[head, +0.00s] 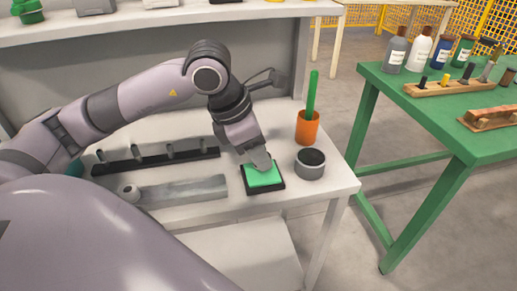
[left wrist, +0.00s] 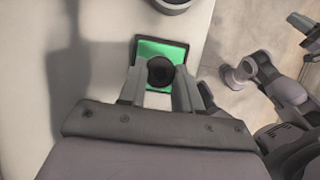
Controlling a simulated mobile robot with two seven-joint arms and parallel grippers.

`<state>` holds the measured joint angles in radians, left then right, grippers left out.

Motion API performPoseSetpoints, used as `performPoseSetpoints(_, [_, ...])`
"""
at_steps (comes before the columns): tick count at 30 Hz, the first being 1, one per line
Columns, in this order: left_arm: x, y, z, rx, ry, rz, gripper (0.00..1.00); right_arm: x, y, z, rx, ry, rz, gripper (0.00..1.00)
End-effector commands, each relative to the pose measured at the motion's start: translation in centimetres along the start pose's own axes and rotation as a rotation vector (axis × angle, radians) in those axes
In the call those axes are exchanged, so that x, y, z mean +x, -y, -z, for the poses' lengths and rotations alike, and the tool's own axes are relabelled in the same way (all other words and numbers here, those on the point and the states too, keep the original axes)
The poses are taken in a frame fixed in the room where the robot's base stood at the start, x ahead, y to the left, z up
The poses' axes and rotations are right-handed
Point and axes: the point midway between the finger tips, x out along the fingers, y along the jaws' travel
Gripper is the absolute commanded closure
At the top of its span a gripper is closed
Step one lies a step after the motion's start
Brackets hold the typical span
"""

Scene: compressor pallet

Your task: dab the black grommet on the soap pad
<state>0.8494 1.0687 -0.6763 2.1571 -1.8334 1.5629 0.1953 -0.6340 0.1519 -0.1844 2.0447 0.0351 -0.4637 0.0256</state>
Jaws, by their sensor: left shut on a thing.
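The soap pad (head: 265,177) is a bright green square in a black tray near the front right of the white bench. It also shows in the left wrist view (left wrist: 150,48). My left gripper (head: 258,163) points down over the pad from behind. In the left wrist view my left gripper (left wrist: 161,75) is shut on the round black grommet (left wrist: 160,71), which sits between the fingertips in front of the green. The grommet is hidden in the head view. I cannot tell whether it touches the pad.
A grey cup (head: 310,164) stands close right of the pad, with an orange cup (head: 307,128) holding a green stick behind it. A black rack (head: 155,159) and a grey bar (head: 185,190) lie to the left. A green table (head: 440,115) with bottles stands farther right.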

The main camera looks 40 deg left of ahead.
Motion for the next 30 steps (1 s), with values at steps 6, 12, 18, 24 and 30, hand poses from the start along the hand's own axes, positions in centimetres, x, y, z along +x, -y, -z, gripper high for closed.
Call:
performPoseSetpoints(6, [0.18, 0.0, 0.07, 0.0, 0.0, 0.0, 1.0, 0.14, 0.0, -0.23, -0.001, 0.001, 0.0, 1.0])
performPoseSetpoints(12, [0.48, 0.01, 0.19, 0.0, 0.0, 0.0, 1.0, 0.34, -0.02, -0.52, -0.001, 0.002, 0.0, 1.0])
performPoseSetpoints(18, [0.75, 0.02, 0.3, 0.0, 0.001, 0.0, 1.0, 0.51, -0.04, -0.78, -0.001, 0.002, 0.0, 1.0])
performPoseSetpoints(24, [0.69, 0.02, 0.27, 0.0, 0.0, 0.0, 1.0, 0.47, -0.04, -0.76, -0.001, 0.002, 0.0, 1.0])
performPoseSetpoints(30, [0.35, 0.01, 0.12, 0.0, 0.001, 0.0, 1.0, 0.28, -0.03, -0.57, -0.001, 0.003, 0.0, 1.0])
